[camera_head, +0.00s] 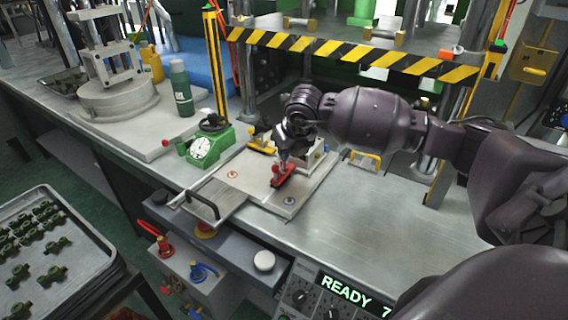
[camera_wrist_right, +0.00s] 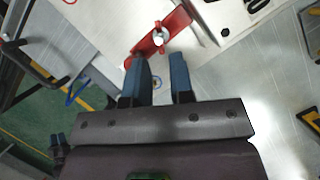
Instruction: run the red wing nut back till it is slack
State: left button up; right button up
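A red clamp piece (camera_head: 283,178) stands near the front of the pale fixture plate (camera_head: 245,190). In the right wrist view, it is a flat red bar (camera_wrist_right: 170,33) with a silver stud or nut (camera_wrist_right: 160,38) in its middle and a rounded red end. I cannot clearly tell a separate red wing nut from this bar. My right gripper (camera_head: 284,153) is above the red piece, pointing down. In the right wrist view, its two blue fingers (camera_wrist_right: 158,62) are apart with nothing between them, just short of the red bar. My left gripper is not in view.
A yellow clamp (camera_head: 262,146) sits farther back on the plate. Striped press guards (camera_head: 340,50) rise behind.

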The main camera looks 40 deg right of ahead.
aim_at(284, 164)
jog(key=x, duration=0.4)
jog(key=shift+f, duration=0.15)
jog(key=shift+b+x, duration=0.3)
jog(key=shift+x, duration=0.5)
grip_shut()
jog(key=shift+n, duration=0.3)
